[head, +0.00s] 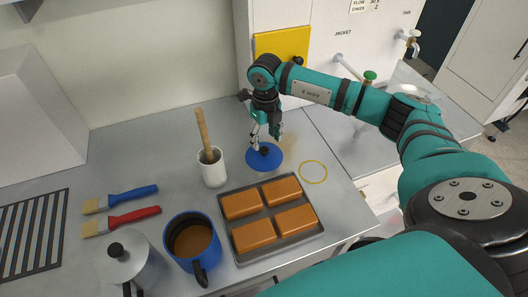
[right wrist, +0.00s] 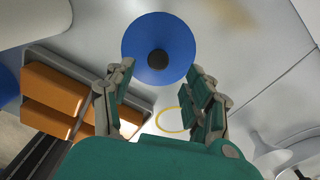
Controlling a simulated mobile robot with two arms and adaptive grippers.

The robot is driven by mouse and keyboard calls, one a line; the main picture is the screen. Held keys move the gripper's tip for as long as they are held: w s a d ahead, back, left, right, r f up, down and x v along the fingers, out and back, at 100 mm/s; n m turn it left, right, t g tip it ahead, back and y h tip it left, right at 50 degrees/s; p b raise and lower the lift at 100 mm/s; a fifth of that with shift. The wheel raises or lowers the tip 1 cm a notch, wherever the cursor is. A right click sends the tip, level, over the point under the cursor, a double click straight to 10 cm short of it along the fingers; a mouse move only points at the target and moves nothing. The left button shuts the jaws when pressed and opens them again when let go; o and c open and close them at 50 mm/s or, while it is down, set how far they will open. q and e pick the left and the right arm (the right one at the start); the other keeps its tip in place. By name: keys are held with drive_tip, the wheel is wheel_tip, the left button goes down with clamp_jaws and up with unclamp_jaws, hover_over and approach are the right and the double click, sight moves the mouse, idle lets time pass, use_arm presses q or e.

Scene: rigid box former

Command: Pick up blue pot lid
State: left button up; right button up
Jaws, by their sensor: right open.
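The blue pot lid (head: 267,158) is a round blue disc with a dark knob, lying on the grey counter behind the baking tray. It also shows in the right wrist view (right wrist: 150,48), with its dark knob near the middle. My right gripper (head: 267,138) is open above the lid, close to its knob. In the right wrist view its two fingers (right wrist: 164,88) stand apart with nothing between them, and the lid appears beyond their tips. The head view does not show clearly whether a finger touches the lid. My left gripper is not in view.
A tray (head: 277,251) of brown blocks and a yellow ring (head: 313,172) lie near the lid. A white cup (head: 213,173) with a wooden handle stands left. A blue pot (head: 191,241), a metal pot (head: 131,262), and two brushes (head: 120,199) stand or lie further left.

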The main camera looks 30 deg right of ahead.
sight(263, 148)
drive_tip(key=shift+w+a+f+p, duration=0.15)
drive_tip(key=shift+f+p, duration=0.4)
drive_tip(key=shift+f, duration=0.9)
drive_tip(key=shift+w+a+f+p, duration=0.1)
drive_tip(key=shift+f+p, duration=0.45)
drive_tip(key=shift+f, duration=0.85)
clamp_jaws()
